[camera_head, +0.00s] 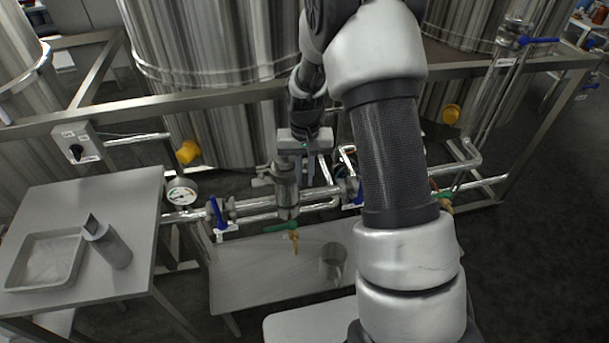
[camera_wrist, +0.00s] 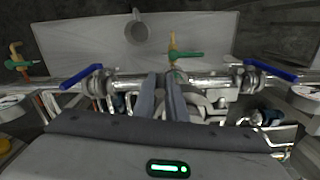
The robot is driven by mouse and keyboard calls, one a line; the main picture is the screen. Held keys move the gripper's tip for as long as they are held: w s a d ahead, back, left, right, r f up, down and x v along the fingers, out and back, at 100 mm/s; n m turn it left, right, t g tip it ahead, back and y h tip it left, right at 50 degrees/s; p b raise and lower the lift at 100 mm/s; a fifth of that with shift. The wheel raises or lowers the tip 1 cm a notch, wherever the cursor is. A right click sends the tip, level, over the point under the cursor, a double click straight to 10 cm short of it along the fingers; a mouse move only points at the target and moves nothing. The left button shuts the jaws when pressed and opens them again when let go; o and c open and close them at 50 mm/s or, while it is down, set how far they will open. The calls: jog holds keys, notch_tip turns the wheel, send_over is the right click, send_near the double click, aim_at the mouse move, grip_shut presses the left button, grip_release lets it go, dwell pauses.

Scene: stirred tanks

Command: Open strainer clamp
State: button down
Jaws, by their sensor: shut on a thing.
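The strainer (camera_head: 287,195) is a shiny upright metal body on the horizontal pipe between two blue-handled valves. My gripper (camera_head: 306,180) is at its upper right side, pointing down. In the wrist view, my gripper (camera_wrist: 161,80) has its two dark fingers close together, shut on a small part of the strainer clamp at the pipe. The gripped part is mostly hidden between the fingers. A round metal part of the strainer (camera_wrist: 196,101) shows just right of the fingers. Whether the clamp is open or closed cannot be told.
Blue valve handles (camera_head: 216,213) flank the strainer, and a green-handled drain valve (camera_head: 281,227) hangs below it. A grey cup (camera_head: 333,262) stands on the low bench (camera_head: 250,285). Tanks rise behind.

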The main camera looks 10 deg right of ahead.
jog(key=shift+d+n, duration=0.15)
jog(key=shift+n, duration=0.15)
jog(key=w+d+n+p, duration=0.3)
jog(key=w+d+n, duration=0.4)
jog(key=n, duration=1.3)
jog(key=shift+w+d+n, duration=0.4)
jog(key=shift+d, duration=0.55)
dwell(0.8)
jog(key=shift+w, duration=0.15)
dwell(0.5)
jog(key=c, duration=1.8)
grip_release()
